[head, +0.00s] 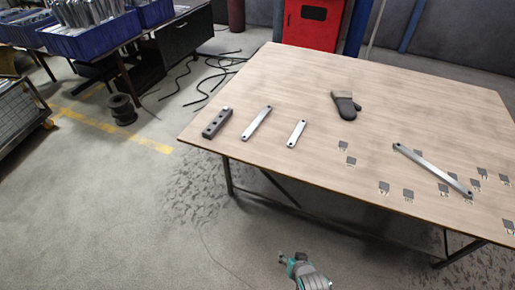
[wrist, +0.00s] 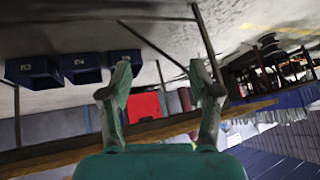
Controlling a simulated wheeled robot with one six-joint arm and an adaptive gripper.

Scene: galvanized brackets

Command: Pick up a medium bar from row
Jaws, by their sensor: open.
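On the wooden table (head: 300,80), a row at the left holds a dark block with holes (head: 216,122), a medium silver bar (head: 256,123) and a shorter silver bar (head: 297,133). All lie flat and apart. A longer silver bar (head: 432,169) lies at the right among small dark-and-light pieces. My gripper (head: 302,272) is at the bottom of the head view, in front of the table and well away from the bars. In the wrist view my gripper (wrist: 161,78) has its fingers spread with nothing between them. No bar can be made out there.
A dark glove (head: 346,105) lies mid-table. Several small dark-and-light pieces (head: 408,195) are spread on its right side. A red cabinet (head: 311,22) stands behind. Blue bins (head: 92,36), black cables (head: 212,72) and a dark round stack (head: 122,108) are at the left.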

